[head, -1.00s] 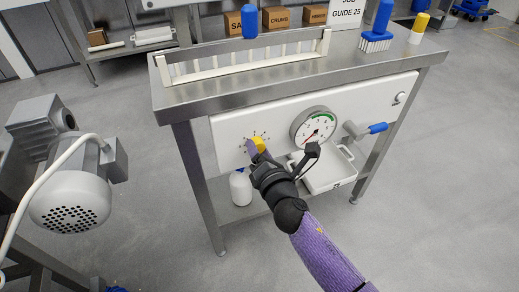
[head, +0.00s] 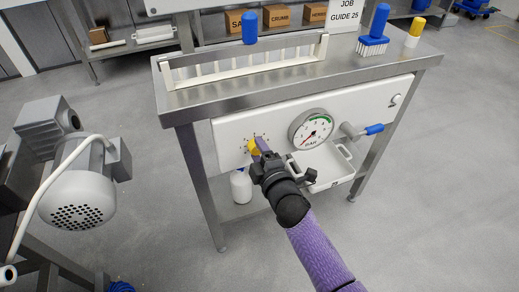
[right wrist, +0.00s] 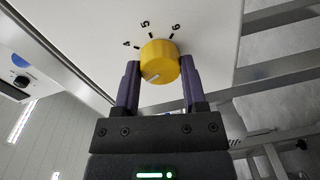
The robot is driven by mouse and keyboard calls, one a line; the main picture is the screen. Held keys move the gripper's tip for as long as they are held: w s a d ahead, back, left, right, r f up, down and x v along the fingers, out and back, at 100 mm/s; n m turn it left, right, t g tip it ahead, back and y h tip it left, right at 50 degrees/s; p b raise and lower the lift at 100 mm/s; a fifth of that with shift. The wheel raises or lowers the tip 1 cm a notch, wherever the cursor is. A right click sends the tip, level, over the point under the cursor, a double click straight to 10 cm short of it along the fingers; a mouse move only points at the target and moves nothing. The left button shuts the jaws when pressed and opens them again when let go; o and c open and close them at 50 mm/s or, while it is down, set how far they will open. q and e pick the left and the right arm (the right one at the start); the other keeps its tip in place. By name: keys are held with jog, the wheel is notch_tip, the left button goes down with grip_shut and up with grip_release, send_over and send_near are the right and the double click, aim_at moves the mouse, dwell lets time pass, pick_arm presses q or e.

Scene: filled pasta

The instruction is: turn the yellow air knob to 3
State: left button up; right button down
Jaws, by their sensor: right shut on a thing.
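The yellow air knob (head: 252,146) sits on the left part of the white panel (head: 228,136), with a ring of dial marks around it. My right gripper (head: 257,147) is shut on the knob, its purple fingers on either side. In the right wrist view the yellow knob (right wrist: 160,62) is between the fingertips of my right gripper (right wrist: 160,80). A pale pointer line shows on its face toward the lower left. The numerals 4, 5 and 6 show above the knob; other numerals are hidden or out of view. My left gripper is not in view.
A round pressure gauge (head: 311,129) sits right of the knob, with a blue-handled valve (head: 373,129) beyond it. A white bin (head: 335,170) and a white bottle (head: 241,186) are below the panel. A grey motor (head: 75,190) stands at left.

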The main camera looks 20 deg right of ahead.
jog(key=shift+m+p, duration=0.3)
jog(key=shift+m, duration=1.8)
jog(key=shift+c, duration=1.6)
grip_release()
jog(key=shift+o, duration=0.9)
